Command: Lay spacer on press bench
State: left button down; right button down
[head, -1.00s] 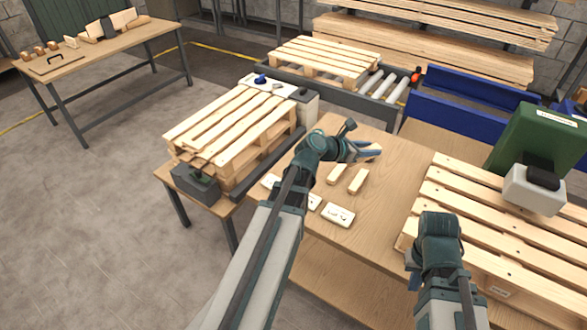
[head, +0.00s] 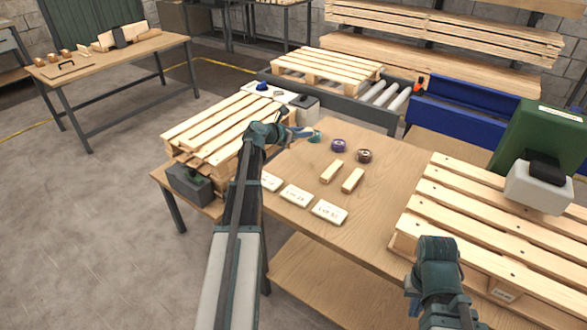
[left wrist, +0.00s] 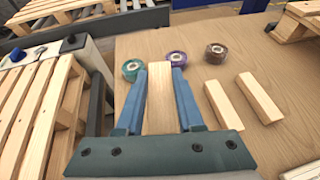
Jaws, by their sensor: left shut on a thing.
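My left gripper (head: 303,132) is shut on a pale wooden spacer (left wrist: 159,100), which lies between its blue fingers in the left wrist view. In the head view the gripper hides most of that spacer. It is over the far left part of the wooden table, beside the left pallet. Two similar spacers (head: 331,171) (head: 353,180) lie on the table to its right. My right gripper (head: 412,300) hangs at the lower right, and its fingers are too hidden to judge. I cannot tell for sure which surface is the press bench; a separate wooden bench (head: 125,52) stands at the upper left.
Green (left wrist: 132,68), purple (head: 338,145) and brown (head: 364,156) tape rolls sit behind the loose spacers. White labelled plates (head: 329,212) line the table's front edge. Pallets stand left (head: 225,130) and right (head: 470,215). Open floor lies at the left.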

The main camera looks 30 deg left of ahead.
pick_arm(q)
jog(key=a+f+n+y+b, duration=0.1)
jog(key=a+f+b, duration=0.15)
jog(key=a, duration=0.75)
jog(key=a+f+n+y+b, duration=0.15)
jog(key=a+f, duration=0.25)
jog(key=a, duration=0.6)
jog(key=b, duration=0.2)
send_over(296, 155)
jog(key=shift+f+m, duration=0.25)
jog(key=shift+f, duration=0.25)
notch_tip(296, 155, down, 4)
jog(key=b, duration=0.4)
jog(key=shift+r, duration=0.3)
jog(key=shift+f, duration=0.15)
jog(key=c, duration=0.5)
grip_release()
jog(key=shift+c, duration=0.2)
